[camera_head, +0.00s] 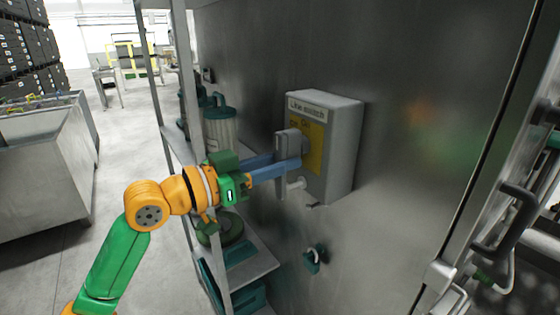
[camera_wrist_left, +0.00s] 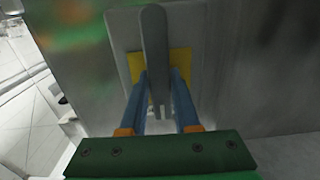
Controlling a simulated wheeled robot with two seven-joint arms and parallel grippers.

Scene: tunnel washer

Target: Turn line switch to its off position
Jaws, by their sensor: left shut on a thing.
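The line switch (camera_head: 343,138) is a grey box labelled "Line switch" on the steel wall, with a yellow plate (camera_head: 314,150) on its front. Its grey handle (camera_head: 281,150) stands upright in front of the plate. My left gripper (camera_head: 284,165) reaches it from the left, its two blue fingers at the handle. In the left wrist view the handle (camera_wrist_left: 154,50) rises between the blue fingers (camera_wrist_left: 161,92), which are shut on it. Part of the plate is hidden behind the handle and fingers. My right gripper is not in view.
A metal shelf (camera_head: 255,262) with a canister (camera_head: 221,128) and green items stands left of the box. A small teal knob (camera_head: 312,260) is on the wall below. A dark door handle (camera_head: 508,225) is at the right. Open floor lies at the left.

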